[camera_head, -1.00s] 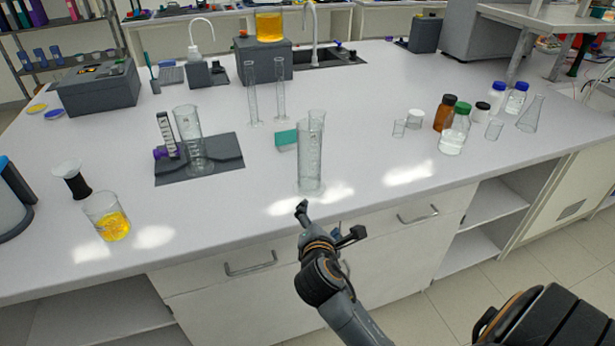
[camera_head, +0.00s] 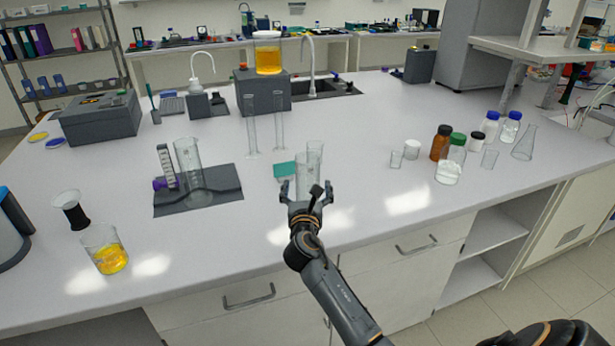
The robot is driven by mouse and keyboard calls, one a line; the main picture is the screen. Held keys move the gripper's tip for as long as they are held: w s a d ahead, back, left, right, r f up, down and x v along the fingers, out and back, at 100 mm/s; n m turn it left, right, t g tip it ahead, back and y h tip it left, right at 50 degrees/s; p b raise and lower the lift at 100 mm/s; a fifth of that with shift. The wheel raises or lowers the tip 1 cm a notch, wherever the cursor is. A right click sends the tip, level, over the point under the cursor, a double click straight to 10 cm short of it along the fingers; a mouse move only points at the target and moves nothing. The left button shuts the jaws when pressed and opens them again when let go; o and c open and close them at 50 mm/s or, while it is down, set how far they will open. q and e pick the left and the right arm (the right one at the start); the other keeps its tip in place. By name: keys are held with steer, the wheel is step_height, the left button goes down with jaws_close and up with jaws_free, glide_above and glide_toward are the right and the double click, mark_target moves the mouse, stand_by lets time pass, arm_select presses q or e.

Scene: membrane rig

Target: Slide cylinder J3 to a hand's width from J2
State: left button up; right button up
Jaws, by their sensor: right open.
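Several clear graduated cylinders stand on the white bench; I cannot read any J2 or J3 label, so I cannot tell which is which. One clear cylinder (camera_head: 303,172) stands upright near the front edge, with another (camera_head: 316,149) close behind it. Two slimmer tall cylinders (camera_head: 251,126) (camera_head: 279,124) stand further back. A wider one (camera_head: 189,160) stands on a grey mat (camera_head: 228,183). My right gripper (camera_head: 306,188) is open, its fingers spread at either side of the front cylinder in the picture; it hides that cylinder's base. Contact cannot be told. My left gripper is not in view.
A teal block (camera_head: 285,171) lies just left of the front cylinders. A beaker of yellow liquid (camera_head: 110,258) stands at the front left. Bottles, including a brown one (camera_head: 440,143), and a flask (camera_head: 524,142) stand at right. The bench (camera_head: 375,210) right of my gripper is clear.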

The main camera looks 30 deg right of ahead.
steer(key=shift+x, duration=2.35)
steer(key=c, duration=1.5)
steer(key=shift+w+a+b, duration=0.5)
steer(key=shift+w+a, duration=0.5)
steer(key=shift+w, duration=0.15)
steer(key=shift+w+a+b, duration=0.5)
steer(key=shift+w+a, duration=0.45)
steer(key=shift+w, duration=0.2)
steer(key=w+a+b, duration=0.3)
steer(key=w, duration=0.1)
steer(key=shift+w+a, duration=0.35)
steer(key=shift+a, duration=0.05)
